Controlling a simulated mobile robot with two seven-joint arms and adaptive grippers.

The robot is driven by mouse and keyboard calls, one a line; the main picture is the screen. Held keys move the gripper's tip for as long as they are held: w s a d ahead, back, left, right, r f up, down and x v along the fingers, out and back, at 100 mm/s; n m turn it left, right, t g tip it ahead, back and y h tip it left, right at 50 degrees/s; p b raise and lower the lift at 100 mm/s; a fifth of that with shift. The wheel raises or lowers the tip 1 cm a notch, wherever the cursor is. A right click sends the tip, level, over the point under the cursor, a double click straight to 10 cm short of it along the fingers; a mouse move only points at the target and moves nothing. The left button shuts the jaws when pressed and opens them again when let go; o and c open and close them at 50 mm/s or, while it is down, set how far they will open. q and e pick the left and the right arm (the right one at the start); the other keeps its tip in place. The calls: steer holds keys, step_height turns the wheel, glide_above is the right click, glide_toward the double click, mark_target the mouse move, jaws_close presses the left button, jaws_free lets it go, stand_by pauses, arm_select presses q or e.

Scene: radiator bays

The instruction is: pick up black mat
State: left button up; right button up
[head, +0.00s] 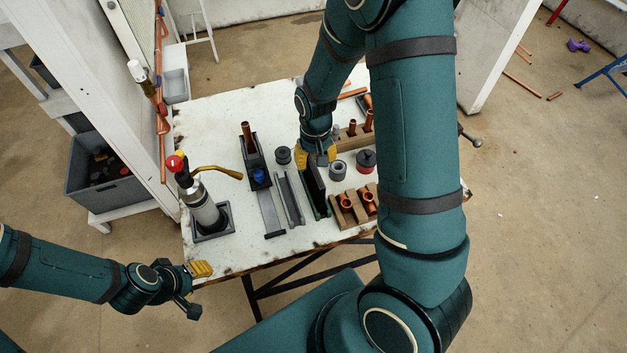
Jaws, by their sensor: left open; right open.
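A thin black panel (313,190), which looks like the black mat, stands on edge in a narrow holder with a green edge near the middle of the table. My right gripper (316,157) points down at the far end of the panel. Its yellow fingertips are apart, one to each side of the panel's top edge; I cannot tell whether they touch it. The gripper hides part of the panel's far end. My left gripper (199,286) is open and empty, off the table's front left corner.
The white table (215,115) holds a gas torch (203,208) at left and a grey channel (289,199) beside the panel. A wooden block with copper fittings (347,208) stands close right. My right arm hides the table's right part.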

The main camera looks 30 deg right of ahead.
mark_target(314, 166)
steer(key=shift+s+a+f, duration=0.1)
steer(key=shift+a+f, duration=0.05)
steer(key=shift+f, duration=1.2)
steer(key=shift+a+f, duration=0.1)
steer(key=shift+f, duration=1.2)
jaws_close()
